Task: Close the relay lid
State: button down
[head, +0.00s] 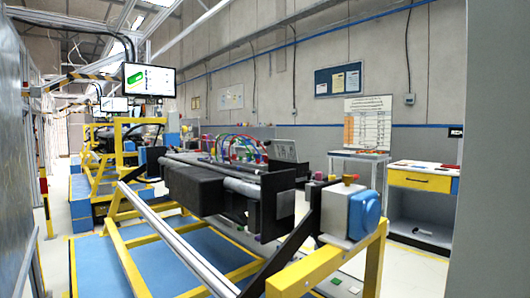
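The dashboard module (195,185) sits on a yellow frame in the middle of the head view, some distance ahead. It has black boxes along its near side and coloured cables on top. A grey, raised panel (282,150) stands tilted up at its right rear; it may be the open relay lid, but it is too small to be sure. The relay itself cannot be made out. My gripper is not in view.
The yellow frame (322,275) with a blue-faced box (364,214) stands close in front at the right. Silver rails (180,252) slope toward me. A yellow-drawer workbench (420,182) is at the right rear. Blue floor mats (105,262) lie under the frame. A monitor (149,80) hangs above.

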aim_at(285, 150)
jog(key=i+l+u, duration=0.15)
jog(key=i, duration=0.25)
jog(key=i+l+u, duration=0.15)
jog(key=i+l, duration=0.25)
